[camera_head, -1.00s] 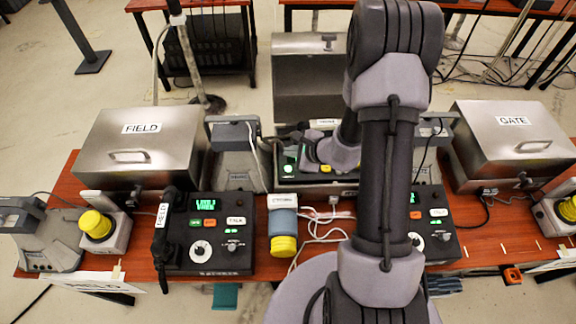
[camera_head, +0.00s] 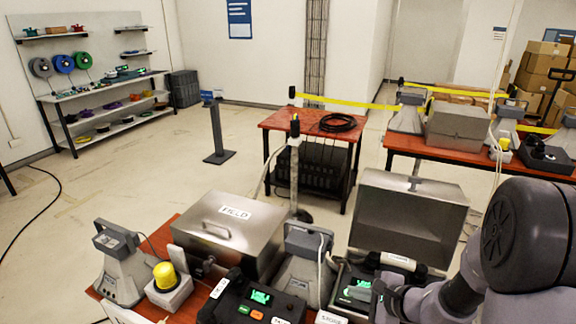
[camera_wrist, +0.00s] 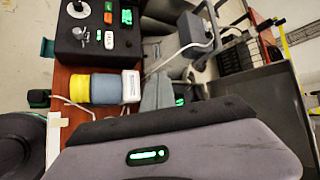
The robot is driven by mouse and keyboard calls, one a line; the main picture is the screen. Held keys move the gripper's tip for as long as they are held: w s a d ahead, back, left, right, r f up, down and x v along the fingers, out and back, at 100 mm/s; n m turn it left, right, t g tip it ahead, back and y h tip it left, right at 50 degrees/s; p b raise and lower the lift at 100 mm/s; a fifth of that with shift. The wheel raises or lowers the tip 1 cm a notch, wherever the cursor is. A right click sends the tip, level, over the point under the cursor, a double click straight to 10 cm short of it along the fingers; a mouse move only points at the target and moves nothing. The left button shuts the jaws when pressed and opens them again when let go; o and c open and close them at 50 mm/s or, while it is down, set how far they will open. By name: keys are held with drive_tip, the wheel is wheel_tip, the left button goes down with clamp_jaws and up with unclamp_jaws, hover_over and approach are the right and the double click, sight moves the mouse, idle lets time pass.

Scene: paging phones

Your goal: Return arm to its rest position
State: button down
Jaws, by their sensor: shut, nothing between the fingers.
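My arm enters the camera_head view from the lower right, with a large dark and grey joint. My gripper (camera_head: 362,290) is low in that view, over the middle console with green lights; the arm partly hides this area. In the wrist view, my gripper (camera_wrist: 165,90) shows beyond its grey body with a green light. The gripper is shut and empty. I cannot tell its exact height above the console.
The FIELD metal box (camera_head: 228,240), a black phone console (camera_head: 250,300) and a yellow-topped button (camera_head: 165,275) stand left of the arm. An open metal box (camera_head: 405,220) is behind the gripper. A red table (camera_head: 290,119) stands farther back, with open floor to its left.

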drive_tip(key=s+a+r+n+g+y+b, duration=0.2)
drive_tip(key=s+a+r+n+g, duration=0.1)
drive_tip(key=s+a+r+n, duration=0.75)
drive_tip(key=s+d+r+n+h, duration=0.2)
drive_tip(key=s, duration=0.5)
drive_tip(key=s+d+r+n+h+b, duration=0.1)
drive_tip(key=s+r+n+h, duration=0.1)
drive_tip(key=s, duration=0.6)
drive_tip(key=shift+d+r+h, duration=0.4)
drive_tip(key=shift+r+h, duration=0.15)
drive_tip(key=shift+h, duration=0.15)
